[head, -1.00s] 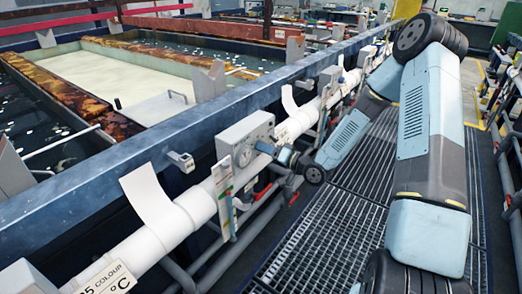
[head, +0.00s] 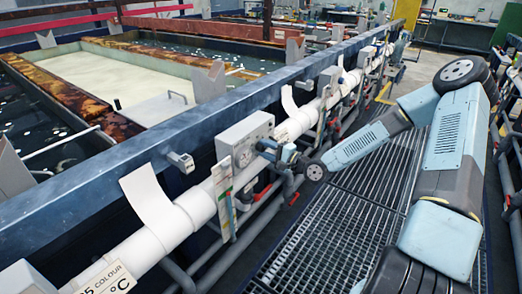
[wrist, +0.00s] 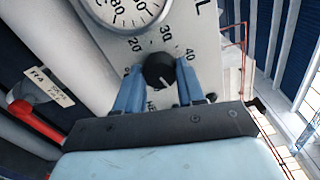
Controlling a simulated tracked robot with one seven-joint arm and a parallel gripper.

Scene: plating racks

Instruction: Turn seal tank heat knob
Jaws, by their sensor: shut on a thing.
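The heat knob (wrist: 159,70) is a small round black knob with a pale pointer mark, on a light grey panel printed with 20, 30 and 40 around it. In the wrist view the pointer mark lies toward the knob's lower right. My gripper (wrist: 160,76) has its two blue fingers on either side of the knob, shut on it. In the head view my gripper (head: 268,149) is at the front of the grey control box (head: 246,131); the knob is hidden there behind the fingers.
A round gauge (wrist: 124,8) sits just above the knob. White pipe (head: 165,230) and the tank's blue rim (head: 100,165) run beside the box. A red handle (wrist: 35,118) is at left in the wrist view. Grating (head: 315,235) lies below my arm.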

